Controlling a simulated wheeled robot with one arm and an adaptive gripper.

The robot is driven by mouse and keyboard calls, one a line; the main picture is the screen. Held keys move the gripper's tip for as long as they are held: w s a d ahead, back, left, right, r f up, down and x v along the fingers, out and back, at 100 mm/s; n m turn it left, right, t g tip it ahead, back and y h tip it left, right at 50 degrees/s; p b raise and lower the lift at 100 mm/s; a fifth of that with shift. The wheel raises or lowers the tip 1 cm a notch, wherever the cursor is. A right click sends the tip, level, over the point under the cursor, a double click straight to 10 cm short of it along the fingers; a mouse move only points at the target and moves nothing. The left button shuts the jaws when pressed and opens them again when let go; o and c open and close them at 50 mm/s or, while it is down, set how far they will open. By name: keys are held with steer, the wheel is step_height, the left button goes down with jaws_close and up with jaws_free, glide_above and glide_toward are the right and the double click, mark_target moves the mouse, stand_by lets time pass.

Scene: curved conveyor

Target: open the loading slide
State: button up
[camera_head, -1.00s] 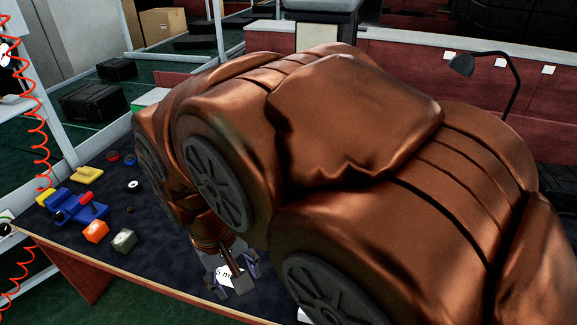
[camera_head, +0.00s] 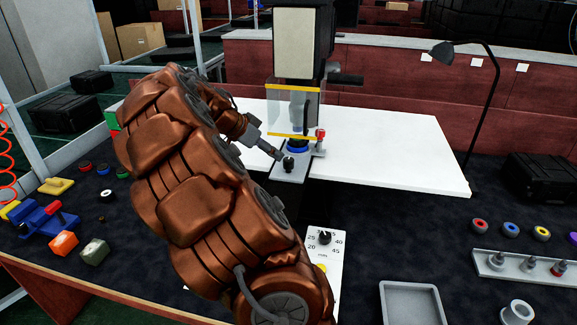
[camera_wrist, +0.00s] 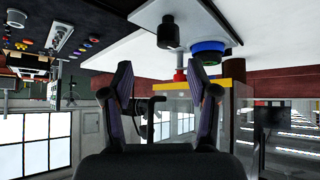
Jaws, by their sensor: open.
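The grey press (camera_head: 304,45) stands at the back of the bench, with a clear guard (camera_head: 313,98) edged in yellow. A grey plate (camera_head: 288,172) juts out at its foot; I take it for the loading slide. On the plate are a black knob (camera_head: 289,163) and a blue ring (camera_head: 297,149). My gripper (camera_head: 277,153) is just left of the knob, apparently empty. In the wrist view, which looks upside down, the open fingers (camera_wrist: 162,84) frame nothing held. The black knob (camera_wrist: 168,33) and blue ring (camera_wrist: 208,48) show above them.
A red-topped lever (camera_head: 320,137) stands right of the blue ring. A white dial panel (camera_head: 325,246) and a grey tray (camera_head: 411,302) are in front. The white board (camera_head: 400,155) is clear on the right. A lamp (camera_head: 490,110) stands behind it.

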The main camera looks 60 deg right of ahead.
mark_target(288, 159)
steer(key=shift+w+d+f+m, duration=0.2)
steer(key=shift+d+f, duration=0.1)
steer(key=shift+d, duration=0.25)
steer(key=shift+w+d+f+m, duration=0.1)
steer(key=shift+d+f+m, duration=0.15)
steer(key=shift+d, duration=0.25)
steer(key=p+x, duration=0.2)
steer(key=x, duration=0.5)
steer(key=shift+s+d+f, duration=0.15)
steer(key=shift+s+f, duration=0.05)
jaws_close()
